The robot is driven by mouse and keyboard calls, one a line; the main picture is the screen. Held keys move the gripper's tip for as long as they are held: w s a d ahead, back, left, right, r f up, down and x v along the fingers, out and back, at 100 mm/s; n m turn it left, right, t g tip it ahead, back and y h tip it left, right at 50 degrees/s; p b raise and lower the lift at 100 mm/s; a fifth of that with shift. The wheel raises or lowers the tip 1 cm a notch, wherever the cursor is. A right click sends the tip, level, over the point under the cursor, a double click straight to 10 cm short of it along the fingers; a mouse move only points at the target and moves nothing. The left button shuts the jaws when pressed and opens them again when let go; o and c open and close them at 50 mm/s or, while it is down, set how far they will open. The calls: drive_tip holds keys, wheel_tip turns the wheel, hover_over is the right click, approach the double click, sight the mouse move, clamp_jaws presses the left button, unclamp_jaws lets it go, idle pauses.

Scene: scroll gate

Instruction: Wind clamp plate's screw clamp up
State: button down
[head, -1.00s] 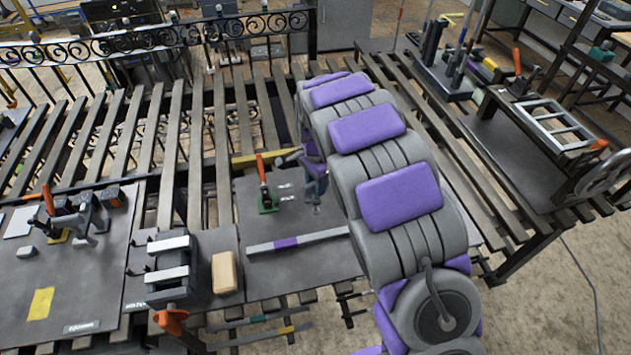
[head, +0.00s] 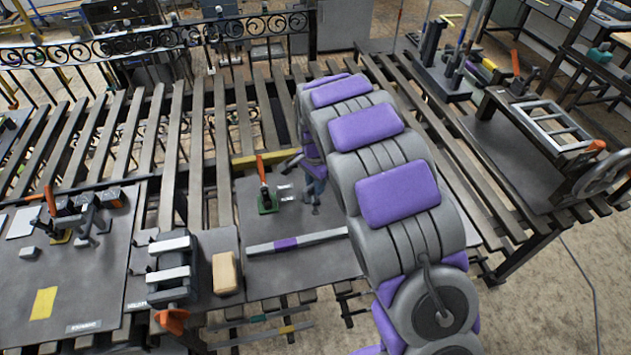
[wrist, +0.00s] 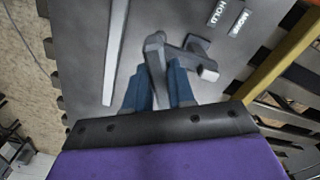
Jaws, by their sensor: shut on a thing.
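My gripper (wrist: 156,84) shows in the wrist view with its blue fingers closed around a grey handle (wrist: 155,50). The handle's narrow bar runs up between the fingers. A grey arm with a blocky end (wrist: 207,71) lies close on its right; I cannot tell how they join. These seem to be parts of the screw clamp. In the head view my gripper (head: 315,187) is small and partly hidden by my purple and grey arm, low over the dark plate (head: 240,212). The clamp's screw is not clearly visible.
An orange-handled clamp on a green base (head: 265,195) stands left of my gripper. A grey bar with a purple band (head: 300,241) lies in front. Two small label plates (wrist: 228,15) lie beside the clamp. A vise (head: 170,265) and tan block (head: 225,272) are further left.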

drive_tip(key=n+p, duration=0.1)
drive_tip(key=n, duration=0.3)
drive_tip(key=shift+w+r+p, duration=0.1)
drive_tip(key=shift+r+p, duration=0.05)
drive_tip(key=shift+p, duration=0.15)
drive_tip(key=n+p, duration=0.1)
drive_tip(key=n, duration=0.3)
drive_tip(key=n+p, duration=0.1)
drive_tip(key=n, duration=0.2)
drive_tip(key=shift+n, duration=0.4)
drive_tip(key=n, duration=0.4)
drive_tip(key=shift+n+p, duration=0.3)
drive_tip(key=shift+p, duration=0.1)
drive_tip(key=n, duration=0.4)
drive_tip(key=shift+p, duration=0.4)
drive_tip(key=n, duration=0.4)
drive_tip(key=shift+p, duration=0.3)
drive_tip(key=n, duration=0.4)
drive_tip(key=shift+p, duration=0.3)
drive_tip(key=shift+n, duration=1.7)
